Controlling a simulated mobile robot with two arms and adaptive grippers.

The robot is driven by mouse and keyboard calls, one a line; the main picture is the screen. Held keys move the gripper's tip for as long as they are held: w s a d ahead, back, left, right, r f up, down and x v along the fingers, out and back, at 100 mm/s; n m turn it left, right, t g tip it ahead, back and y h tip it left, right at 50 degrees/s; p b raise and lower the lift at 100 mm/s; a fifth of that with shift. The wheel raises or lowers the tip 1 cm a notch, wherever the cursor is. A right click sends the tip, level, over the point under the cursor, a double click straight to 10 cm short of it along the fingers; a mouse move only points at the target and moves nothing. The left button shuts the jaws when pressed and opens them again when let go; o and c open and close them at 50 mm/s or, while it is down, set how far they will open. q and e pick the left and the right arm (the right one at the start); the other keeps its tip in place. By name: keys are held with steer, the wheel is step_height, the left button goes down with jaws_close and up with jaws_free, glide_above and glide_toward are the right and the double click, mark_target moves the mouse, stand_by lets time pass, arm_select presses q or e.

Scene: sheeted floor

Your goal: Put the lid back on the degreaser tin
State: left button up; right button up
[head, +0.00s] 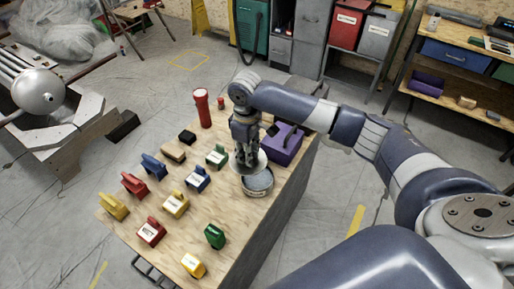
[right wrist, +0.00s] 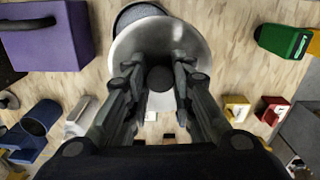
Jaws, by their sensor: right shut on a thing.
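The degreaser tin (head: 257,186) stands upright and open near the right edge of the plywood table, with a grey-blue inside. My right gripper (head: 245,158) points down and is shut on the dark knob of the pale round lid (head: 261,160). The lid is just behind the tin in the head view and overlaps its far rim in the picture. In the right wrist view the lid (right wrist: 136,42) shows beyond my fingers (right wrist: 160,80), covering most of the tin (right wrist: 138,13). The height of the lid above the rim is unclear. My left gripper is not in view.
A purple box (head: 287,146) with a handle stands behind the tin. Several coloured labelled blocks, such as a green one (head: 215,236) and a yellow one (head: 193,265), cover the table's left and front. A red torch (head: 202,108) stands at the back. Bare plywood surrounds the tin's left side.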

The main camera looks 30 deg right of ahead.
steer(key=shift+n, duration=0.8)
steer(key=d+f+p, duration=0.1)
steer(key=d+f, duration=0.2)
steer(key=shift+w, duration=0.1)
steer(key=shift+d+f, duration=0.2)
steer(key=shift+f, duration=0.05)
step_height(320, 180, down, 5)
steer(key=b, duration=0.5)
steer(key=shift+r, duration=0.15)
steer(key=shift+f, duration=0.25)
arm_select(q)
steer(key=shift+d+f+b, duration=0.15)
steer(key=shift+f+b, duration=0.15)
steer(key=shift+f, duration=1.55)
arm_select(e)
steer(key=shift+f, duration=0.6)
arm_select(q)
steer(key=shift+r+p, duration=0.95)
steer(key=shift+p, duration=0.05)
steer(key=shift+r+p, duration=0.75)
arm_select(e)
steer(key=shift+f, duration=0.15)
